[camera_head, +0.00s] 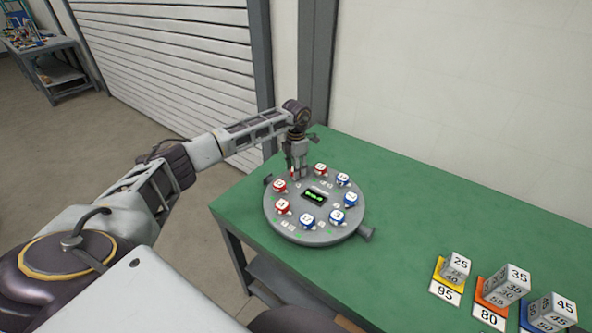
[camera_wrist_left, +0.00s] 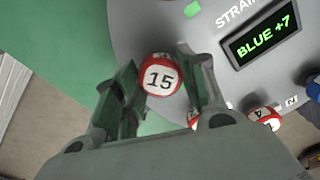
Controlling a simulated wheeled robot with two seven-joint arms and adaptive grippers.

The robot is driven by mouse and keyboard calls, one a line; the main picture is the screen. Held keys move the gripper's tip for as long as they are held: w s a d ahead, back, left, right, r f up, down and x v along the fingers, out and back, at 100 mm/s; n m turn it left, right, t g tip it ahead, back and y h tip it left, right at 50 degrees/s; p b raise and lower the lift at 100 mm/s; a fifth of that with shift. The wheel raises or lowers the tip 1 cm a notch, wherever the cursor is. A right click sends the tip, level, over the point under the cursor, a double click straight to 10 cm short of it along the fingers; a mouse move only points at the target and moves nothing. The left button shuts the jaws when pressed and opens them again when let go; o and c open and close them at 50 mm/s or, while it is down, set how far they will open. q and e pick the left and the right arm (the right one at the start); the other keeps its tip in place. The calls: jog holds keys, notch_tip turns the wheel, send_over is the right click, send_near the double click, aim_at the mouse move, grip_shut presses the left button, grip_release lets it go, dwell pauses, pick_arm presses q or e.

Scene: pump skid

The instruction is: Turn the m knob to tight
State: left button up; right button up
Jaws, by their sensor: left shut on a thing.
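A round grey panel (camera_head: 300,229) lies on the green table, with several red and blue capped knobs set in a ring around a small display. In the left wrist view the display (camera_wrist_left: 262,36) reads "BLUE +7". My left gripper (camera_head: 297,173) comes down on the panel's far left edge. In the left wrist view its fingers stand on both sides of a red knob (camera_wrist_left: 160,77) with a white face marked 15, and it is shut on this knob. I cannot read a letter m on any knob. My right gripper is not in view.
Neighbouring red knobs (camera_head: 279,186) stand close to the left gripper. A grey handle (camera_head: 366,232) juts from the panel's right side. Several numbered blocks (camera_head: 455,267) stand on coloured cards at the lower right. The green table (camera_head: 420,215) is clear between them and the panel.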

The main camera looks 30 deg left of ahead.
pick_arm(q)
jog(key=m+b, duration=0.1)
jog(key=m, duration=0.3)
jog(key=shift+m, duration=1)
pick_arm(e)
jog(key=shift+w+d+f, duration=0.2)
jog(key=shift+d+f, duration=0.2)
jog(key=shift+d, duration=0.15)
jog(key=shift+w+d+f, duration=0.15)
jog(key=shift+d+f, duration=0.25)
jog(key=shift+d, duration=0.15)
pick_arm(q)
jog(key=shift+m, duration=0.3)
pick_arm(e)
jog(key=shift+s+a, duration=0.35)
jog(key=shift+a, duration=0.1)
pick_arm(q)
jog(key=o, duration=1)
jog(key=shift+c, duration=0.2)
jog(key=shift+o, duration=0.2)
jog(key=shift+r, duration=0.9)
notch_tip(320, 180, up, 10)
jog(key=shift+r, duration=0.15)
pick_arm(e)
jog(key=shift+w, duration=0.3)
